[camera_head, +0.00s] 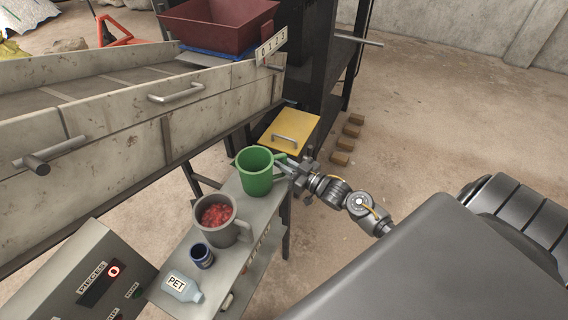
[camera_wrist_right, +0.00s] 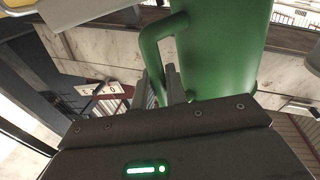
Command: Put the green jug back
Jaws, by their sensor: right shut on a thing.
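The green jug (camera_head: 257,174) is upright at the far end of the narrow grey shelf (camera_head: 231,262). I cannot tell whether its base touches the shelf. Its handle points right, toward my right gripper (camera_head: 288,168), which is shut on the handle. In the right wrist view the green jug (camera_wrist_right: 220,45) fills the upper middle, and the fingers of the right gripper (camera_wrist_right: 163,85) are at its handle. My left gripper is not in view.
A yellow lid with a handle (camera_head: 290,131) lies beyond the jug. A control box (camera_head: 85,280) is at lower left.

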